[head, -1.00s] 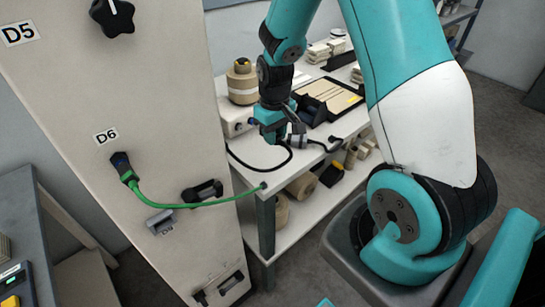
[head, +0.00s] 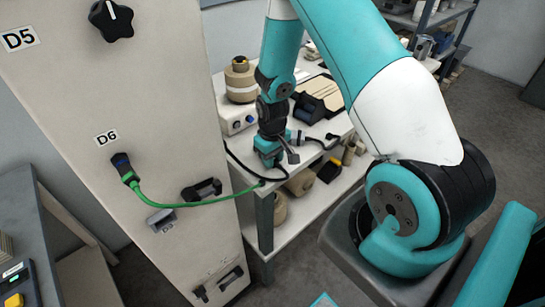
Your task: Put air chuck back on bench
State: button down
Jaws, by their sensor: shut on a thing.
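My gripper (head: 272,157) is shut on the air chuck (head: 291,155), a small grey metal piece that sticks out to the right of the fingers. The fingers hide part of it. It is low over the near part of the white-topped bench (head: 343,124), close to the front edge. I cannot tell whether the chuck touches the top. A black hose (head: 237,160) loops over the bench top to the left of my gripper, and black hose also shows to its right.
A tall beige cabinet (head: 150,80) stands at the left, with a green cable (head: 165,204) running from its D6 socket to the bench's front corner.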

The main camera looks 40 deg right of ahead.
jog(key=c, duration=0.9)
grip_release()
jog(key=shift+f, duration=0.1)
jog(key=shift+r, duration=0.3)
jog(key=s+a+r+n+b, duration=0.1)
jog(key=a+r, duration=0.2)
jog(key=r, duration=0.5)
jog(key=a+r+b, duration=0.1)
jog(key=a+r, duration=0.2)
jog(key=r, duration=0.5)
jog(key=s+a+r+n+y, duration=0.1)
jog(key=s+a+r+n, duration=0.1)
jog(key=s+a+r, duration=0.2)
jog(key=s+a+r+n+y, duration=0.1)
jog(key=s+a+r+n, duration=0.1)
jog(key=s+a+r, duration=0.2)
jog(key=s+a+r+n+y, duration=0.1)
jog(key=s+a+r, duration=0.3)
jog(key=s+a, duration=0.4)
jog(key=shift+s+a+r+n+y, duration=0.1)
jog(key=shift+s+n+y, duration=0.15)
jog(key=shift+s, duration=0.55)
jog(key=shift+s+a+r+n+y, duration=0.15)
jog(key=shift+s+y, duration=0.2)
jog(key=shift+s, duration=0.4)
jog(key=shift+f, duration=0.1)
